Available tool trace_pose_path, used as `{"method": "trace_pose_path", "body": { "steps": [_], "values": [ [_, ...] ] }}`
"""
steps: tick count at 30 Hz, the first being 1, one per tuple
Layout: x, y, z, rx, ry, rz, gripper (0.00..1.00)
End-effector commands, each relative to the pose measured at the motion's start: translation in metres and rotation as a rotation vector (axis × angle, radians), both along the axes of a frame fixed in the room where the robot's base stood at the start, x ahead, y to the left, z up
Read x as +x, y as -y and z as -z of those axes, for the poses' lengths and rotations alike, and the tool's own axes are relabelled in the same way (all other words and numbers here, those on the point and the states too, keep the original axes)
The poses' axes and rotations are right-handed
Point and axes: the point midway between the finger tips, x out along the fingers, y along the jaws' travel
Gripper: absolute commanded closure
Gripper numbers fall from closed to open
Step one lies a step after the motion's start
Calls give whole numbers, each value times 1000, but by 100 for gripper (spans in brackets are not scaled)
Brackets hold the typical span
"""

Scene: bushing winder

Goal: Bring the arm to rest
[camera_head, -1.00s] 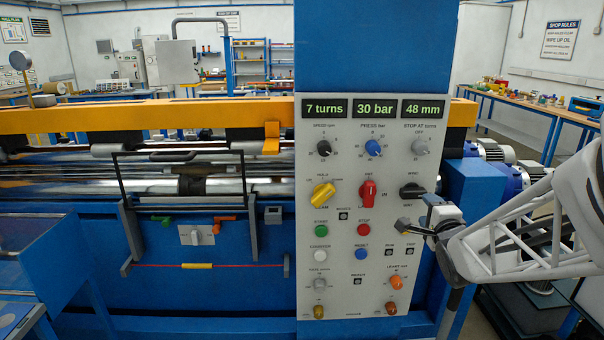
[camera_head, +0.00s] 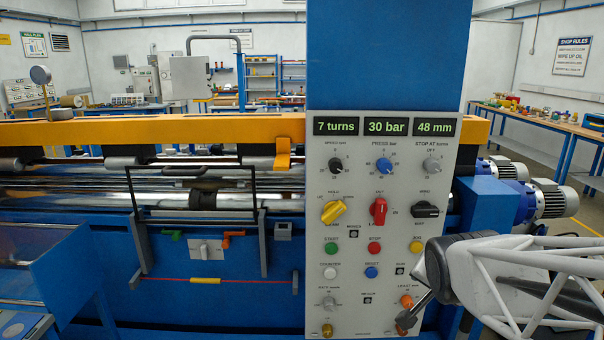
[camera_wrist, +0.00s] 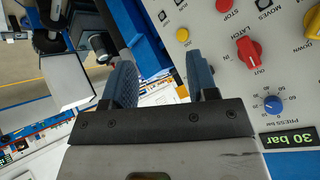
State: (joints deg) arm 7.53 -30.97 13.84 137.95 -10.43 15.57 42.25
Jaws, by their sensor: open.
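My gripper (camera_head: 410,314) is at the lower right of the grey control panel (camera_head: 345,290), in front of the panel's lower right edge in the head view. In the wrist view its two dark fingers (camera_wrist: 162,78) stand apart with nothing held between them. The panel's red knob (camera_wrist: 250,60) and blue knob (camera_wrist: 272,103) lie to the right of the fingers there. The panel displays read 7 turns, 30 bar and 48 mm. My forearm comes in from the right and hides part of the machine behind it.
A yellow knob (camera_head: 333,211) and a black knob (camera_head: 425,209) stick out from the panel. A dark frame (camera_head: 195,208) hangs before the rollers on the left. Motors (camera_head: 552,202) stand behind on the right. A bench (camera_head: 560,128) runs along the right wall.

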Motion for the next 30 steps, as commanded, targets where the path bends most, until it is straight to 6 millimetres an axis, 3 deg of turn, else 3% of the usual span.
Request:
{"method": "trace_pose_path", "body": {
  "steps": [9,15,21,30],
  "values": [
    [-87,-38,5,-145,-332,-317,47],
    [-133,-56,6,-184,-482,-518,47],
    [-154,-64,6,-194,-547,-618,47],
    [-157,-65,6,-196,-554,-631,47]
  ]
}}
